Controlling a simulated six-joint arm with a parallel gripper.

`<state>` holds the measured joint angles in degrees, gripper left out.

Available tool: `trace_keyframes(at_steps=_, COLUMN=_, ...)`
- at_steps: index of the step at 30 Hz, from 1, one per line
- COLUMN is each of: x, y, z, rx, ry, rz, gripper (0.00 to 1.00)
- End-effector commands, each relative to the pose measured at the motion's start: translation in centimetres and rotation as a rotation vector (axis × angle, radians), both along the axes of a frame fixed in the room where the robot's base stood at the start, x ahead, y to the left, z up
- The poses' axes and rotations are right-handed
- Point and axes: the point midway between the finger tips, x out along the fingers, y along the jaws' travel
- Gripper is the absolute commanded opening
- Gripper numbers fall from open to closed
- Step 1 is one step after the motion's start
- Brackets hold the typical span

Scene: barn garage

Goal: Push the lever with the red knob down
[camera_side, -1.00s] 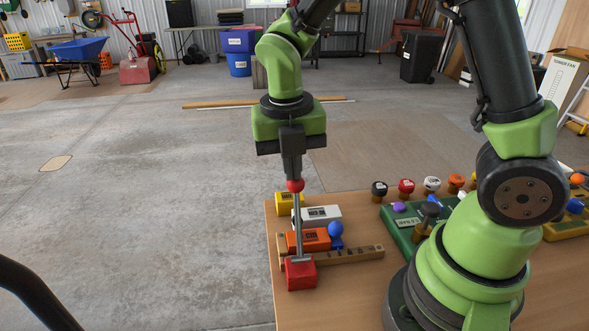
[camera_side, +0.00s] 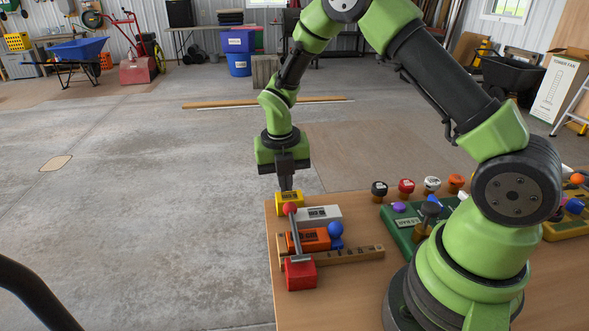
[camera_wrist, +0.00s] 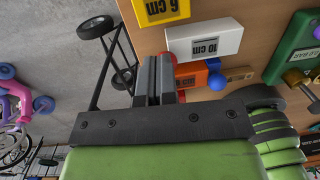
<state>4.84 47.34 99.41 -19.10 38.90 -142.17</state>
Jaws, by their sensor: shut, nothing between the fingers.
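The lever with the red knob (camera_side: 290,208) rises from a red base block (camera_side: 301,274) at the near left corner of the table. Its grey shaft (camera_side: 294,235) is tilted toward the back, away from the side camera, with the knob in front of a yellow block. My gripper (camera_side: 287,187) is shut and empty, pointing down just above and behind the knob. I cannot tell whether it touches the knob. In the wrist view, my shut fingers (camera_wrist: 154,78) hide most of the lever; a bit of red shows beside them.
Beside the lever lie a yellow block (camera_side: 282,199), white block (camera_side: 318,214), orange block (camera_side: 308,240), blue knob (camera_side: 336,230) and wooden strip with holes (camera_side: 350,255). A green panel (camera_side: 400,233) with several knobs stands to the right.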

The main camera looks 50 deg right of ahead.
Motion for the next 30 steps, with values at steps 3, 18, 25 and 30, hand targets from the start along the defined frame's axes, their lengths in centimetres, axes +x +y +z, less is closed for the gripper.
trace_keyframes(at_steps=3, x=0.2, y=-0.3, z=-1.2, rx=0.001, ry=0.002, rz=-0.001, gripper=0.0)
trace_keyframes(at_steps=18, x=0.6, y=-0.6, z=-3.2, rx=0.0, ry=0.001, rz=-0.001, gripper=0.0)
trace_keyframes(at_steps=25, x=0.6, y=-0.6, z=-3.2, rx=0.0, ry=0.0, rz=-0.001, gripper=0.0)
trace_keyframes(at_steps=30, x=0.6, y=-0.6, z=-3.2, rx=0.0, ry=0.0, rz=-0.001, gripper=0.0)
